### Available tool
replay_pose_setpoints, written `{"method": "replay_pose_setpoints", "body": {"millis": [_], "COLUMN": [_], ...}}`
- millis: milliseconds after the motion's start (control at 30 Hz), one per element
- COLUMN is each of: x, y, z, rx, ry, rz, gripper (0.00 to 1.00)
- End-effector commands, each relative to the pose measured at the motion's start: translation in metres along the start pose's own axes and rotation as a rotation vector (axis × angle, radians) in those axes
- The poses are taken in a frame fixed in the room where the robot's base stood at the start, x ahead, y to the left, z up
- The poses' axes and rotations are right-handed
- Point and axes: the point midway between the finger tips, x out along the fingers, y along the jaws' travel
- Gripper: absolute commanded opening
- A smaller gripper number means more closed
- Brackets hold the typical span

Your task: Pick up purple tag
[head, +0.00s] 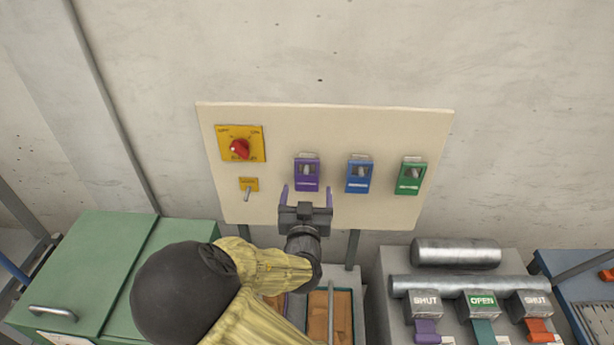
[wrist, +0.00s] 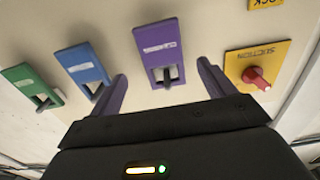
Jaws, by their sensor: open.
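The purple tag (head: 307,174) is on the cream panel, left of the blue tag (head: 360,174) and the green tag (head: 411,175). In the wrist view, which is upside down, the purple tag (wrist: 159,52) has a slot with a grey lever showing in it. My gripper (head: 307,196) is open, its purple fingers pointing up at the panel just below the purple tag. In the wrist view my gripper (wrist: 163,70) has one finger on each side of the tag, and nothing is held. Whether the fingertips reach the tag's depth is unclear.
A red knob on a yellow plate (head: 241,144) and a small toggle switch (head: 248,188) are at the panel's left. A green cabinet (head: 110,270) stands at lower left. A grey unit with SHUT and OPEN levers (head: 481,303) stands at lower right. Bare wall surrounds the panel.

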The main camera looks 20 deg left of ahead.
Motion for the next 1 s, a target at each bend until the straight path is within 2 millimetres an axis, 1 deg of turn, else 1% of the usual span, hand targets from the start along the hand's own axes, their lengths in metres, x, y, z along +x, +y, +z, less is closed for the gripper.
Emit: {"method": "replay_pose_setpoints", "body": {"millis": [167, 367, 500, 567, 1000], "x": [0.009, 0.029, 0.046, 0.050, 0.052], "y": [-0.001, -0.003, -0.003, -0.003, -0.003], "z": [-0.002, -0.002, -0.001, 0.000, 0.003], "rx": [-0.002, -0.003, -0.002, -0.001, 0.000], "ry": [0.001, 0.000, 0.002, 0.001, 0.001], "rz": [0.001, 0.001, 0.000, 0.000, 0.000], "gripper": [0.82, 0.82, 0.82, 0.82, 0.82]}}
